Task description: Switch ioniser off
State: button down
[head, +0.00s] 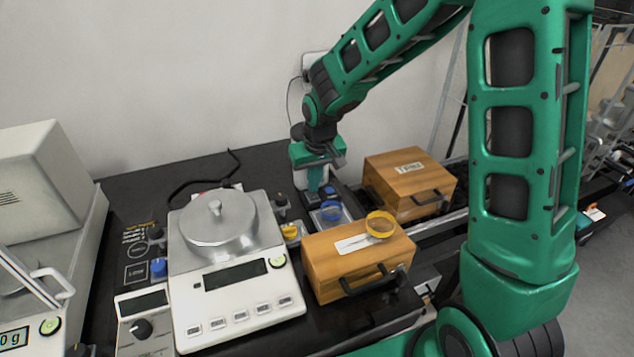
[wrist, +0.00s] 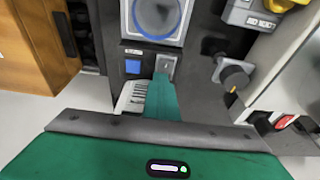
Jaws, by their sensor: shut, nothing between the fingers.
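My gripper (head: 318,180) points down behind the balance, at the back of the black table. In the wrist view its green fingers (wrist: 162,88) are together and empty. Their tips are at or just below a small grey metal switch plate (wrist: 166,66); I cannot tell whether they touch it. A white ribbed part (wrist: 132,97) is partly hidden by the fingers. I cannot tell for sure which part is the ioniser, or its switch position.
A balance (head: 225,275) with a round metal cover stands in front. Two wooden boxes (head: 355,255) (head: 408,180) stand to the right.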

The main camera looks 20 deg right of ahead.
jog(key=shift+s+a+f, duration=0.15)
jog(key=shift+s+f, duration=0.05)
jog(key=shift+f, duration=0.1)
jog(key=shift+s+f, duration=0.35)
jog(key=shift+s, duration=0.3)
jog(key=shift+r, duration=0.15)
jog(key=w+v, duration=0.1)
jog(key=v, duration=1)
jog(key=shift+w+r, duration=0.2)
jog(key=shift+r, duration=0.15)
jog(key=shift+d, duration=0.2)
